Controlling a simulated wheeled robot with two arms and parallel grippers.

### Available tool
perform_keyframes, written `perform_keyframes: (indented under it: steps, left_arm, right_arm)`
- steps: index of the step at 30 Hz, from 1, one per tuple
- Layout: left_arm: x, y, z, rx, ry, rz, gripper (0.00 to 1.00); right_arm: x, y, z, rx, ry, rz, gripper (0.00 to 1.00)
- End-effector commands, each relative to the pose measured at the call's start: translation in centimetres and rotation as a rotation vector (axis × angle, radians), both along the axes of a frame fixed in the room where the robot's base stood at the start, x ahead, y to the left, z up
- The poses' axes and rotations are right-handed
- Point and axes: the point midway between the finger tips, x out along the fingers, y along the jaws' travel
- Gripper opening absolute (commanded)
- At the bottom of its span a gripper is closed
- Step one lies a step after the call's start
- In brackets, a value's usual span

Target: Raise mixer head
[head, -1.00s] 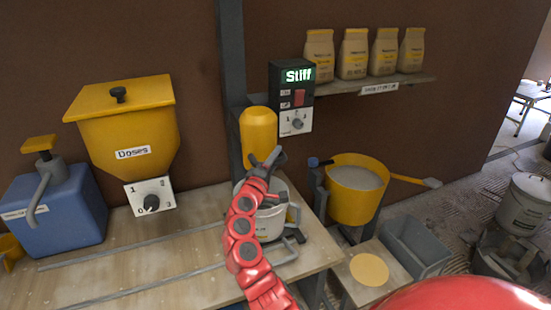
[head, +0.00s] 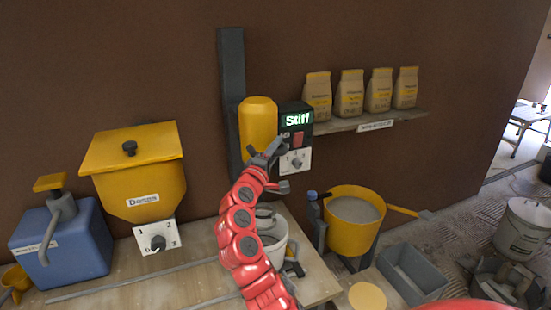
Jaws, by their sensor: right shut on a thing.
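The mixer head (head: 258,118) is a yellow rounded cylinder on a dark upright column (head: 231,95) at the back of the bench. It stands above a pale bucket (head: 270,244), with a visible gap between them. My right gripper (head: 270,152), on the red arm, is at the lower front of the mixer head and shut on it; my wrist hides the exact grip. A grey part (head: 282,187) juts out beside the wrist. The control box (head: 296,140) to the right reads "Stiff". My left gripper is not in view.
A yellow hopper (head: 150,185) and a blue tank (head: 62,245) stand to the left. A yellow tub (head: 350,232) of grey mix stands right of the bench. A shelf (head: 350,124) with several bags hangs behind. The wall above the mixer head is clear.

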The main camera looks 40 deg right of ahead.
Motion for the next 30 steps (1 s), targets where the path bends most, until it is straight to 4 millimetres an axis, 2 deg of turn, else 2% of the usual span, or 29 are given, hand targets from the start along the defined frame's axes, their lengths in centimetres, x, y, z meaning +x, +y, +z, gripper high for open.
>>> perform_keyframes:
  steps: [1,3,14,15,18,30]
  left_arm:
    - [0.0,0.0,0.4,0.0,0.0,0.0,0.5]
    - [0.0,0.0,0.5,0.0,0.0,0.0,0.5]
    - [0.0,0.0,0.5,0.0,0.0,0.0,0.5]
    - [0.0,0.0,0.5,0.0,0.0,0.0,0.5]
    - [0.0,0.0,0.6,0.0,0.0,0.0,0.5]
    - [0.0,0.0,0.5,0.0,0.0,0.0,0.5]
  right_arm:
    - [0.0,0.0,0.8,-0.003,-0.003,0.0,0.0]
    - [-0.1,0.0,1.1,-0.004,-0.003,-0.001,0.0]
    - [-0.1,0.0,1.8,-0.012,-0.011,0.0,0.0]
    - [-0.1,0.0,1.9,-0.012,-0.011,0.0,0.38]
    - [-0.1,0.0,1.8,-0.011,-0.01,0.0,0.56]
    - [-0.1,0.0,1.3,-0.004,-0.003,-0.001,0.57]
